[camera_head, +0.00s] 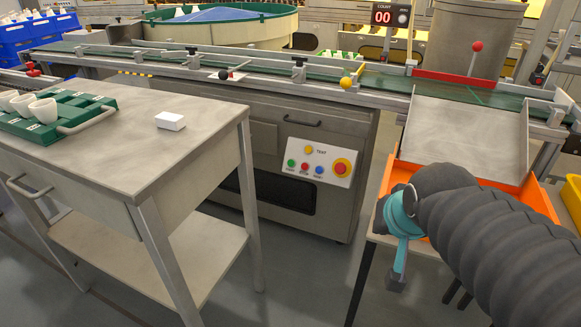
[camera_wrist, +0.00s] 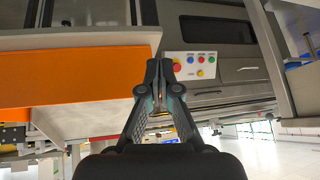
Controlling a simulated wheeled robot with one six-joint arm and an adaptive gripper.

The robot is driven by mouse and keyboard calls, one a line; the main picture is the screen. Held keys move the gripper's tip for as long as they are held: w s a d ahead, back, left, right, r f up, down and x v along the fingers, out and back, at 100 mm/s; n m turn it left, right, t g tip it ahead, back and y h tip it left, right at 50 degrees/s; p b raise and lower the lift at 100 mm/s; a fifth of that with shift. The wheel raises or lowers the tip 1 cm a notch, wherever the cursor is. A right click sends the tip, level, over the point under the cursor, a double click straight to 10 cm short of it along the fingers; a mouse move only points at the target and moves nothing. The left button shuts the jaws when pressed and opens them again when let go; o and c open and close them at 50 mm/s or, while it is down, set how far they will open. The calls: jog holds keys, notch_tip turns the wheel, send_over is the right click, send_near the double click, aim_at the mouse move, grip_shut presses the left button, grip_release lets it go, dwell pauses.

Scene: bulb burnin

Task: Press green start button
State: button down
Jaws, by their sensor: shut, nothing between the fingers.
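The green start button (camera_head: 291,163) is the leftmost of the small buttons on the white control panel (camera_head: 324,180) on the front of the grey cabinet. In the wrist view, which looks upside down, the green button (camera_wrist: 211,61) is at the right end of the row. My gripper (camera_wrist: 156,64) is shut and empty, its fingertips left of the panel in that view and apart from the button. In the head view my gripper (camera_head: 396,284) hangs right of the panel and lower, partly hidden by my arm.
A small red button, a blue button, a yellow lamp (camera_head: 308,150) and a large red emergency button (camera_head: 341,168) share the panel. An orange tray (camera_head: 408,176) stands right, by my arm. A metal table (camera_head: 205,117) stands left. Open floor lies between.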

aim_at(288, 165)
jog(key=w+a+f+m+t+y+b, duration=0.1)
jog(key=w+a+f, duration=0.15)
jog(key=w, duration=0.45)
jog(key=w+a+f+m+t+b, duration=0.1)
jog(key=w+a+m+t, duration=0.15)
jog(key=w, duration=0.45)
jog(key=w+a+f+m+t+y+b, duration=0.15)
jog(key=w+a, duration=0.25)
jog(key=w, duration=0.4)
jog(key=w+a+f+m+t+y+b, duration=0.2)
jog(key=w+a+f, duration=0.6)
jog(key=w+a, duration=0.5)
jog(key=shift+w+a+m+t+y+b, duration=0.25)
jog(key=shift+m+t+y+b, duration=0.25)
jog(key=shift+m+y, duration=0.55)
jog(key=shift+w+d+f, duration=0.45)
jog(key=shift+w+f, duration=0.3)
jog(key=shift+w, duration=0.45)
jog(key=shift+w+d+f, duration=0.4)
jog(key=shift+w+f, duration=0.35)
jog(key=shift+w, duration=0.4)
jog(key=shift+w+d+f, duration=0.45)
jog(key=shift+w+f, duration=0.3)
jog(key=shift+w, duration=0.45)
jog(key=shift+w+f+b, duration=0.1)
jog(key=shift+b, duration=0.2)
